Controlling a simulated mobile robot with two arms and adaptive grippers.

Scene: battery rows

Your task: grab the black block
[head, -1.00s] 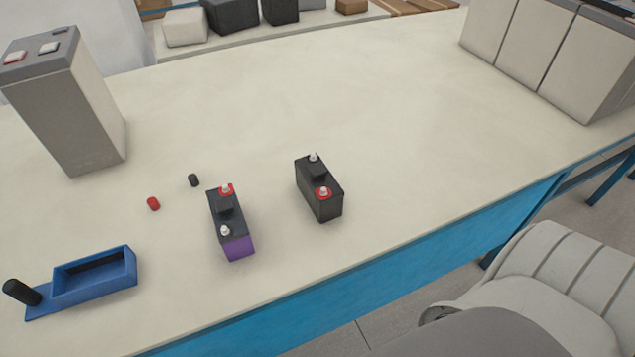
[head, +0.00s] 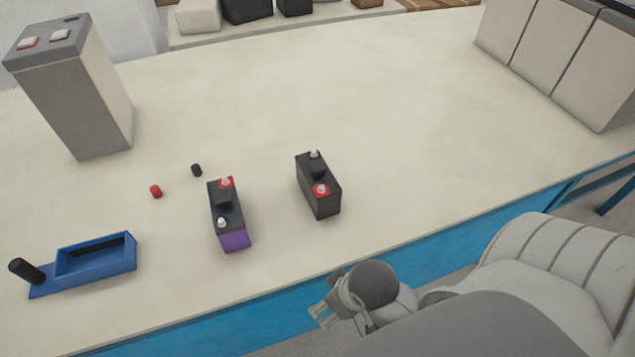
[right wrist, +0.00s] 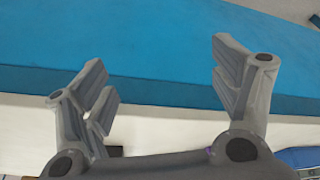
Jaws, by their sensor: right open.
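A black block (head: 326,199), shaped like a battery with two pale terminals, one ringed in red, stands on the pale table (head: 420,120) near its middle. A similar block with a black top and purple lower part (head: 235,241) stands to its left. My right gripper (head: 322,313) is low at the table's front edge, below and apart from the black block. Its fingers are spread and empty in the right wrist view (right wrist: 163,85), facing the blue table front. My left gripper is not in view.
A small red cap (head: 156,191) and a small black cap (head: 196,170) lie left of the blocks. A blue tray (head: 95,273) sits at the front left. A tall grey battery (head: 85,105) stands behind it. Large grey boxes (head: 560,60) stand at the far right.

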